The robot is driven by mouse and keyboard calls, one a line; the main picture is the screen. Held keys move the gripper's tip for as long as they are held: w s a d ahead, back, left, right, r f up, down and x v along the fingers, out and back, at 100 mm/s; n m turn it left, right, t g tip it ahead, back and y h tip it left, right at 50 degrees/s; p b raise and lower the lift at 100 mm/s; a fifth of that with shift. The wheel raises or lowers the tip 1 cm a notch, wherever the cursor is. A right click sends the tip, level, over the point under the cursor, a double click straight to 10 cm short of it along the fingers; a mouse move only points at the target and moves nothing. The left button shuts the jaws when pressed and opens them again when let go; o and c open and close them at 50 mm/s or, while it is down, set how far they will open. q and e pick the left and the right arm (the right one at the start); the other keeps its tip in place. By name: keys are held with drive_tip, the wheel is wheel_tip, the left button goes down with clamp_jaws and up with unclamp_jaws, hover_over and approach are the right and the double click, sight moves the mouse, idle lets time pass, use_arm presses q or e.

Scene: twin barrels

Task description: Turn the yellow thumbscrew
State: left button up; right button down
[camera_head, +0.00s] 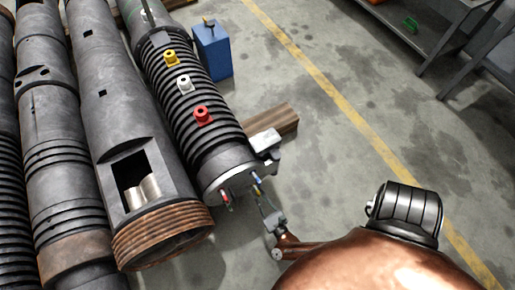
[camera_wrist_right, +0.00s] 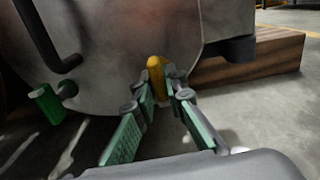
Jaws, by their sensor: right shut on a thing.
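The yellow thumbscrew (camera_wrist_right: 156,66) sticks out from the grey end face of the ribbed barrel in the right wrist view. My right gripper (camera_wrist_right: 164,88) is shut on it, with one green-padded finger on each side. In the head view my right gripper (camera_head: 264,203) is at the near end of the ribbed barrel (camera_head: 190,100). I cannot clearly make out the thumbscrew there. My left gripper is not in view.
Yellow (camera_head: 171,60), white (camera_head: 184,84) and red (camera_head: 203,115) fittings sit along the barrel's top. A green piece (camera_wrist_right: 46,104) and a bent black handle (camera_wrist_right: 58,50) are left of my fingers. A wooden beam (camera_wrist_right: 250,58) lies at right. Floor right of the barrel is mostly clear.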

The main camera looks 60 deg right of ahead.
drive_tip(key=c, duration=2)
unclamp_jaws()
